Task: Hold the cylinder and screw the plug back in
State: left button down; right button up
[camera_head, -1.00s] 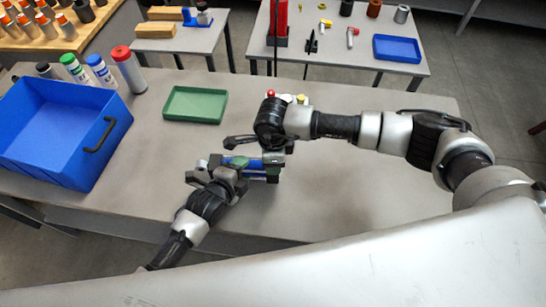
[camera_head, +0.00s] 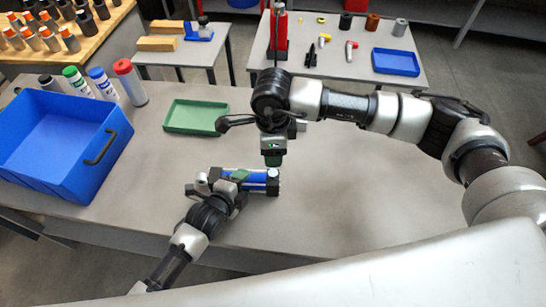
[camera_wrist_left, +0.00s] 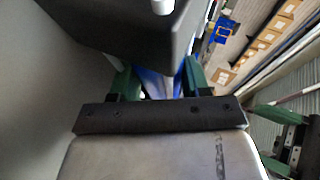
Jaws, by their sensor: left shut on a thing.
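The blue cylinder (camera_head: 258,189) lies on its side above the table, with a dark end piece (camera_head: 273,181) at its right end. My left gripper (camera_head: 241,182) is shut on it near its left part. The left wrist view shows the cylinder's blue body (camera_wrist_left: 160,82) between my green fingers. My right gripper (camera_head: 272,158) points down just behind the cylinder's right end, apart from it. Its finger gap does not show clearly. I cannot make out the plug, or whether it is in that gripper.
A blue bin (camera_head: 40,178) stands on the table at left, with several bottles (camera_head: 102,83) behind it. A green tray (camera_head: 195,117) lies at the back. The table's right part (camera_head: 370,185) is clear. Other tables with tools stand beyond.

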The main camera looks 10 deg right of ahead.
jog(key=shift+r, duration=0.55)
pick_arm(q)
jog(key=c, duration=0.5)
grip_release()
jog(key=shift+o, duration=0.3)
jog(key=shift+s+f, duration=0.1)
